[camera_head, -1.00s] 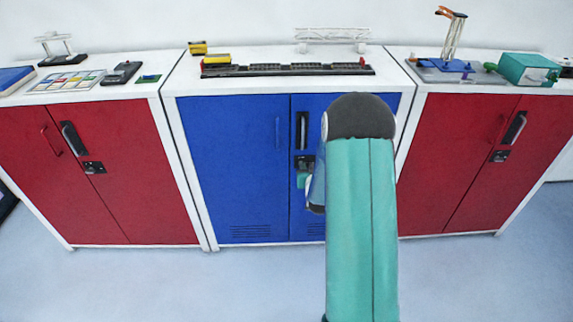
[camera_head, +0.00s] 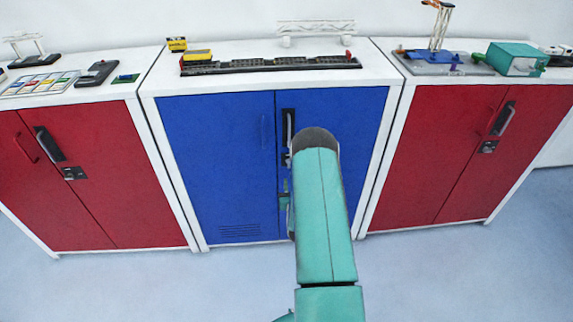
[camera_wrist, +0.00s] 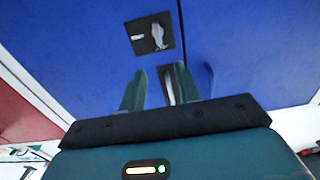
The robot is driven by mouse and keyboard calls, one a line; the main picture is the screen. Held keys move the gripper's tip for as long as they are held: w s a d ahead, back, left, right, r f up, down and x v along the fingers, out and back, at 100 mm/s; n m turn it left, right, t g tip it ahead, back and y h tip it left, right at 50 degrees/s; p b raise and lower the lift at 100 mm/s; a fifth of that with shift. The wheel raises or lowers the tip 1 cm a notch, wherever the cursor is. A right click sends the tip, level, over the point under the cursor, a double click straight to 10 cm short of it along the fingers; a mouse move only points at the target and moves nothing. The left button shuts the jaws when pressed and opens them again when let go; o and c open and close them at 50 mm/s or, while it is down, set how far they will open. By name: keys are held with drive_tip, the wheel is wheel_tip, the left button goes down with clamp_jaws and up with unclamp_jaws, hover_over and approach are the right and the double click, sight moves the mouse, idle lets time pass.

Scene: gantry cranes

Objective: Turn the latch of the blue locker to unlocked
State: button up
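The blue locker (camera_head: 222,165) stands in the middle, both doors shut. Its latch is a dark plate (camera_wrist: 139,39) with a grey knob (camera_wrist: 158,36), whole in the wrist view. In the head view the latch plate (camera_head: 285,160) is partly covered by my arm. The knob looks roughly in line with the plate's short side, slightly tilted. My gripper (camera_wrist: 160,71) has two green fingers apart, with nothing seen held; the fingertips are short of the plate in the picture. In the head view my gripper is mostly hidden behind my arm. Contact with the door is not visible.
A dark handle (camera_head: 288,126) is above the latch. Red lockers stand at left (camera_head: 90,185) and right (camera_head: 430,160). The white tops carry crane models and a rail track (camera_head: 270,65). The floor in front is clear.

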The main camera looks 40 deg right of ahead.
drive_tip(key=x, duration=1.1)
drive_tip(key=shift+f, duration=0.1)
clamp_jaws()
